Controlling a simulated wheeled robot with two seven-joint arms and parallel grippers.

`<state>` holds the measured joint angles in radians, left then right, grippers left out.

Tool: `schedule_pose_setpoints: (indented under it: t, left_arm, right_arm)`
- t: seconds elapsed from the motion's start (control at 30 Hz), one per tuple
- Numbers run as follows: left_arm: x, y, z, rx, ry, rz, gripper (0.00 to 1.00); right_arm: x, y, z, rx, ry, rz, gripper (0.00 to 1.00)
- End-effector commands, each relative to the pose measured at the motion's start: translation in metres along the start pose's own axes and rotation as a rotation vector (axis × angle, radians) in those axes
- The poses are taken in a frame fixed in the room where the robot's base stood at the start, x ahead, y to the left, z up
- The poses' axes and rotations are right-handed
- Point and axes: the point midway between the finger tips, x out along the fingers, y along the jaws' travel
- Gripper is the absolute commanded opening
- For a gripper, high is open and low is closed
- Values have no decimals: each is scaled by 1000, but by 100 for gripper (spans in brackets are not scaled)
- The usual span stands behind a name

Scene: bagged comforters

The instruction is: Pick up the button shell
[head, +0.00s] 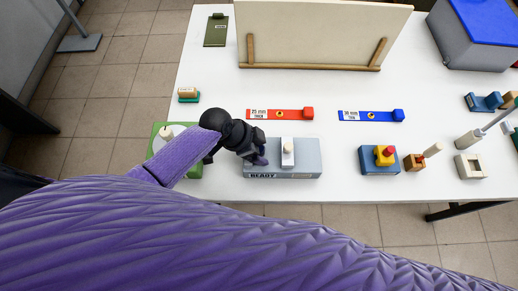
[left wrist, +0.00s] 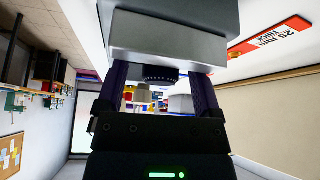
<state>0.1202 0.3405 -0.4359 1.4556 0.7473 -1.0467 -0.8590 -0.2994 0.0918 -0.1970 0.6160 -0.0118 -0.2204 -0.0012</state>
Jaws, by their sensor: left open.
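My left gripper (head: 258,152) is open at the left end of a grey block (head: 306,158) marked READY. In the left wrist view its two purple fingers (left wrist: 160,78) stand on either side of a dark, round, ridged part (left wrist: 160,73), which may be the button shell. The part sits against a silver-grey body (left wrist: 172,40). I cannot tell whether the fingers touch it. In the head view my gripper hides that end of the block. A white upright piece (head: 288,150) stands on the block, right of my gripper. My right gripper is not in view.
A red strip (head: 280,114) and a blue strip (head: 370,116) lie behind. A blue block with a yellow and red part (head: 380,159) is to the right. A tan board (head: 318,30) stands at the back of the white table (head: 330,190).

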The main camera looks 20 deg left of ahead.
Motion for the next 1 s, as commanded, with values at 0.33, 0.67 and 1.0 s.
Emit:
schedule_pose_setpoints:
  t: [0.33,0.67,1.0]
  left_arm:
    - [-1,0,0,-1,0,0,27]
    - [-1,0,0,-1,-1,0,0]
    - [-60,-1,-34,4,1,-3,0]
  right_arm:
    - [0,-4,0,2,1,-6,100]
    - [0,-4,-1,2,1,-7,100]
    - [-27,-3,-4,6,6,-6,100]
